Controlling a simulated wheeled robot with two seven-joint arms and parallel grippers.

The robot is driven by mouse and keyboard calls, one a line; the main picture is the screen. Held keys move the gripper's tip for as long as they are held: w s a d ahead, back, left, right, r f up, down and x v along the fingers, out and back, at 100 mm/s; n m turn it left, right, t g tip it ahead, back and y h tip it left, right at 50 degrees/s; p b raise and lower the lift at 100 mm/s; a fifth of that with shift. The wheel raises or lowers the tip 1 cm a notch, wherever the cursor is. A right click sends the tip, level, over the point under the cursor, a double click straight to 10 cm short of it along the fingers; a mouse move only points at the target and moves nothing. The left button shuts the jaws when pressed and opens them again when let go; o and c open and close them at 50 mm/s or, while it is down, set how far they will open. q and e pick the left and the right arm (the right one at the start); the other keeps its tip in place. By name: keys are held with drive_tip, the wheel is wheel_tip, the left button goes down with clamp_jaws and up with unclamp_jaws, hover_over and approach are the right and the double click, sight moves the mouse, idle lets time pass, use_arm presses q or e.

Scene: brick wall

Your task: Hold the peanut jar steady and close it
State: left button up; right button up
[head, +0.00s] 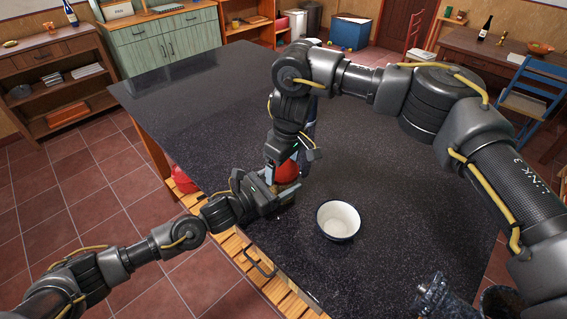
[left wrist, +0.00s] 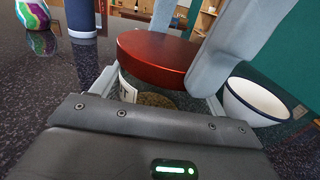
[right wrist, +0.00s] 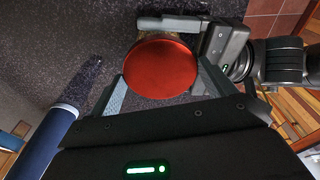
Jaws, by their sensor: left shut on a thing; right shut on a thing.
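The peanut jar (left wrist: 150,97) stands upright on the dark speckled counter, with a pale label and brownish contents. Its red lid (left wrist: 158,54) sits level on top of it; it also shows in the head view (head: 287,172) and from above in the right wrist view (right wrist: 160,68). I cannot tell how tightly it sits. My left gripper (head: 277,190) is shut on the jar's body from the left side, low near the counter. My right gripper (head: 289,163) comes down from above and is shut on the lid, one finger at either side. The jar's body is mostly hidden in the head view.
A white bowl with a dark blue rim (head: 338,220) stands just right of the jar. A blue cylinder (right wrist: 48,140) stands close behind my right gripper. A multicoloured object (left wrist: 33,13) is farther off. The counter's left and back parts are clear; its front edge is near my left arm.

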drive_tip(key=m, duration=0.4)
drive_tip(key=shift+a+h, duration=0.1)
drive_tip(key=shift+h, duration=0.2)
drive_tip(key=m, duration=0.6)
drive_tip(key=shift+s+t+h, duration=0.1)
drive_tip(key=shift+t+h, duration=0.2)
drive_tip(key=o, duration=0.8)
drive_tip(key=shift+o, duration=0.2)
drive_tip(key=shift+r, duration=2.2)
